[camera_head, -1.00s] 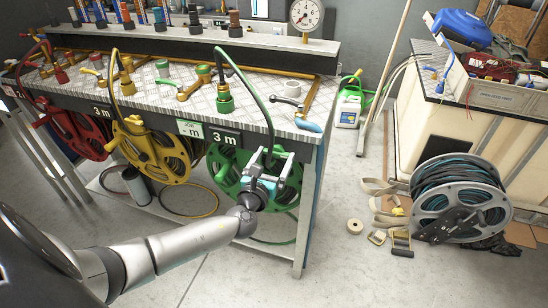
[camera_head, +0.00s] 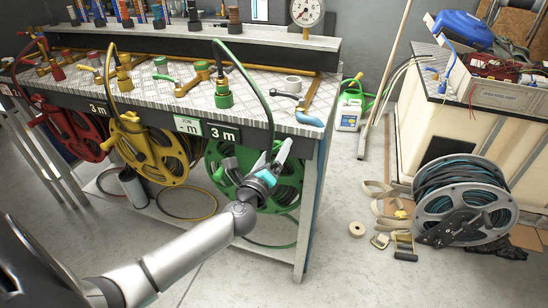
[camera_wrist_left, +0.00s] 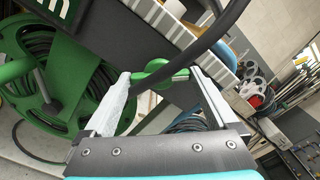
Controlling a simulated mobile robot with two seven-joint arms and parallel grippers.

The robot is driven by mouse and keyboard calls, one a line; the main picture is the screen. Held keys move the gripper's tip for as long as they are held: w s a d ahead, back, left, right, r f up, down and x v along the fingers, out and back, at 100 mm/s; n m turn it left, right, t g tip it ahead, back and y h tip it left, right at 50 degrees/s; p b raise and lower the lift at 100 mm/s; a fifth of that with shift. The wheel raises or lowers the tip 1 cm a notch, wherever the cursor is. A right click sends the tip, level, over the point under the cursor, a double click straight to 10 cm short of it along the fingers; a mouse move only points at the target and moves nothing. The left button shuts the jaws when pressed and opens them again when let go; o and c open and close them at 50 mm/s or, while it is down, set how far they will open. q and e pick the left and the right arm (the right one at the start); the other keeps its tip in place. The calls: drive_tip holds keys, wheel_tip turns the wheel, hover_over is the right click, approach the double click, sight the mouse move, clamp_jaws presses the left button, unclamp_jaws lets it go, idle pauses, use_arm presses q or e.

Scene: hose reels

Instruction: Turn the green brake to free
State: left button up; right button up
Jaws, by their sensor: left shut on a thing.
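The green hose reel (camera_head: 228,160) hangs under the front of the bench, below the right "3 m" label. My left gripper (camera_head: 283,150) is at its right side, turned edge-on in the head view. In the left wrist view my left gripper (camera_wrist_left: 163,75) has its two pale fingers on either side of a green lever piece, the green brake (camera_wrist_left: 160,72), and is shut on it. The green reel (camera_wrist_left: 75,80) fills the left of that view. In the head view the brake is hidden by my gripper. My right gripper is not in view.
A dark hose (camera_wrist_left: 213,35) passes close by the fingers in the wrist view. Yellow (camera_head: 150,150) and red (camera_head: 75,130) reels hang to the left. The bench leg (camera_head: 308,220) stands just right of my gripper. A grey reel (camera_head: 465,200) sits on the floor at right.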

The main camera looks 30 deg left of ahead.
use_arm(q)
drive_tip(key=n+b, duration=0.1)
drive_tip(key=n, duration=0.3)
drive_tip(key=shift+n, duration=0.4)
drive_tip(key=shift+r+n, duration=0.1)
drive_tip(key=shift+n, duration=2.1)
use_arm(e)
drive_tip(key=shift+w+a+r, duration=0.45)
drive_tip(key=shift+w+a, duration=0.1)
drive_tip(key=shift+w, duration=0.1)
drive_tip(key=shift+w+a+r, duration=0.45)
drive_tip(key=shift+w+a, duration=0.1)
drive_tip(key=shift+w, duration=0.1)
use_arm(q)
drive_tip(key=o, duration=1)
drive_tip(key=shift+w, duration=0.1)
